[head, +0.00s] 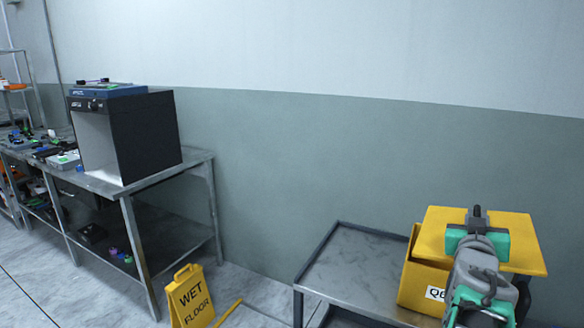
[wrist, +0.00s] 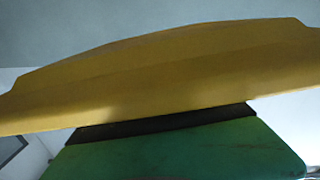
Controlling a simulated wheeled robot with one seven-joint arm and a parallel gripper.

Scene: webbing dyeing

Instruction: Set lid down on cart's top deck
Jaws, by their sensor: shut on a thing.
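The yellow lid (head: 522,248) is in my gripper (head: 477,218), at the right of the head view. My gripper is shut on it, and the lid lies over the yellow bin (head: 413,285), hiding most of its opening. I cannot tell whether lid and bin touch. The bin stands on the right part of the cart's grey top deck (head: 350,268). In the wrist view the lid (wrist: 150,75) spans the picture above a green finger (wrist: 180,150) with a dark pad.
The deck's left part is bare, with a dark raised rim. A yellow wet floor sign (head: 190,298) stands left of the cart. A metal bench (head: 185,170) with a black box (head: 140,140) is along the wall at left.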

